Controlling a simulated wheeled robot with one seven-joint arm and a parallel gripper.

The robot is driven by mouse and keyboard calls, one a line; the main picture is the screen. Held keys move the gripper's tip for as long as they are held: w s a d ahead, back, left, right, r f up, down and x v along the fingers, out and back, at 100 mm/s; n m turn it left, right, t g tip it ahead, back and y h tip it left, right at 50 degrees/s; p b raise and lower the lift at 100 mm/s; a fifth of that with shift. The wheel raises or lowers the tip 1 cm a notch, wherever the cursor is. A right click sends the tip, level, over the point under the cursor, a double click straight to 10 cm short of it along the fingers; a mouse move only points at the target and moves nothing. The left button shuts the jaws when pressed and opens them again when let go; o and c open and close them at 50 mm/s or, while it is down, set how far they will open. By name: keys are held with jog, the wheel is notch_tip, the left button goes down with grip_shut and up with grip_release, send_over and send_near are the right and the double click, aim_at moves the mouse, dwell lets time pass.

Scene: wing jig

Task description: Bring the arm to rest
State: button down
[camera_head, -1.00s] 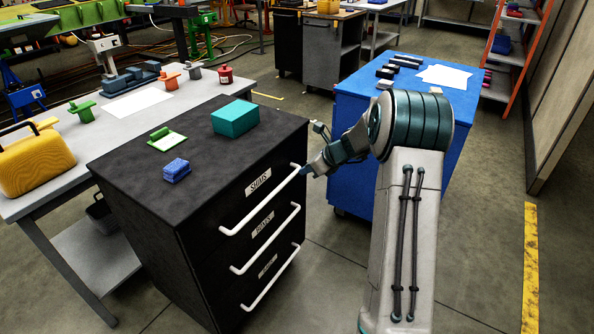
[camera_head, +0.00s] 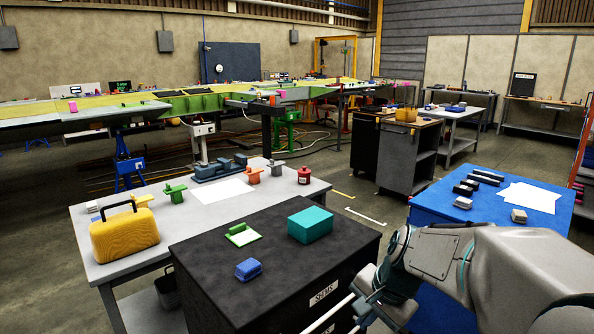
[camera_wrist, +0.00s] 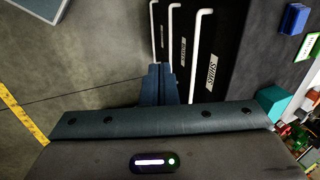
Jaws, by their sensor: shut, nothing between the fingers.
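My gripper (camera_wrist: 158,78) shows in the wrist view with its blue fingers together and nothing between them. The fingers point toward the front of the black drawer cabinet (camera_wrist: 228,35), near its white handles, and I see no contact. In the head view my gripper (camera_head: 372,292) is small and partly hidden by my arm, beside the cabinet's (camera_head: 205,262) right front corner. My forearm reaches in from the lower right. The top drawer, labelled SHIMS, looks closed.
A teal box (camera_head: 310,226), a green-edged card (camera_head: 243,234) and a blue block (camera_head: 248,269) lie on the cabinet. A blue table (camera_head: 425,205) stands close behind my arm. A grey table (camera_head: 85,225) with a yellow case (camera_head: 124,234) is at left.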

jog(key=s+d+r+n+h+p, duration=0.1)
jog(key=s+r+n+h+p, duration=0.1)
jog(key=s+n, duration=0.6)
jog(key=s, duration=0.5)
jog(key=shift+s+d+r+n+h, duration=0.2)
jog(key=shift+n+h, duration=0.1)
jog(key=shift+n, duration=0.1)
